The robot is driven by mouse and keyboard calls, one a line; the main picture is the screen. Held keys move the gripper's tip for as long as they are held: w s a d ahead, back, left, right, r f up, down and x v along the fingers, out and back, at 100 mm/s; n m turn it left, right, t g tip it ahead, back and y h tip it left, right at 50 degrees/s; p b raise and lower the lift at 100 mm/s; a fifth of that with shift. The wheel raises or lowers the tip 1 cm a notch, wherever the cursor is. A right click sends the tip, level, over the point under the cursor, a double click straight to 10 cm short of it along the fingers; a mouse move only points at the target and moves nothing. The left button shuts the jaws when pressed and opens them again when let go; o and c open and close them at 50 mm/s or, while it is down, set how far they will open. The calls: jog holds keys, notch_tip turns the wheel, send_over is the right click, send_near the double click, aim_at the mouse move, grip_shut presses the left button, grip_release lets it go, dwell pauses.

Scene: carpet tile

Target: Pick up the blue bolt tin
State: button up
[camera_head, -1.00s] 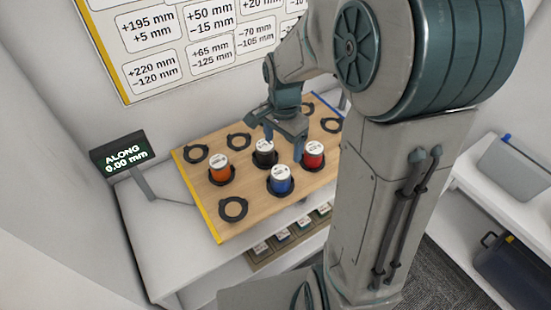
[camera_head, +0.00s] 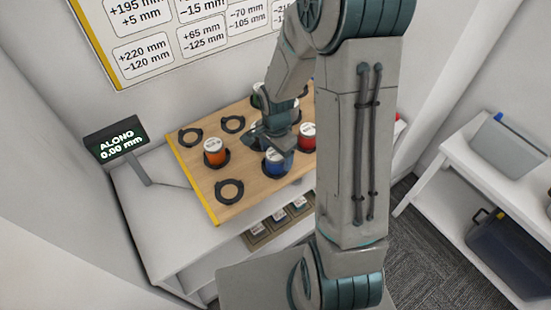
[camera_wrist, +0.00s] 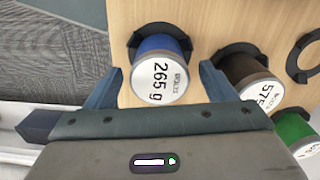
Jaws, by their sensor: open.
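The blue bolt tin (camera_head: 278,165) stands upright in a black ring holder on the wooden board. In the wrist view the blue tin (camera_wrist: 163,75) shows a white lid reading 265 g. My gripper (camera_head: 267,146) is over the board right at the blue tin and covers part of it in the head view. In the wrist view my gripper (camera_wrist: 160,72) is open, with one finger on each side of the tin's lid. I see no finger closed on it; the height of the fingertips against the lid is hard to tell.
An orange tin (camera_head: 214,153) and a red tin (camera_head: 307,138) stand beside the blue one. A dark brown tin (camera_wrist: 246,74) is close to the right finger, with a green tin (camera_wrist: 293,130) beyond. Empty rings (camera_head: 229,191) sit on the wooden board (camera_head: 205,180). A display (camera_head: 115,138) stands left.

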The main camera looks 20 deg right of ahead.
jog(key=shift+f, duration=1.15)
jog(key=c, duration=1.2)
jog(key=shift+c, duration=0.2)
jog(key=shift+r, duration=0.2)
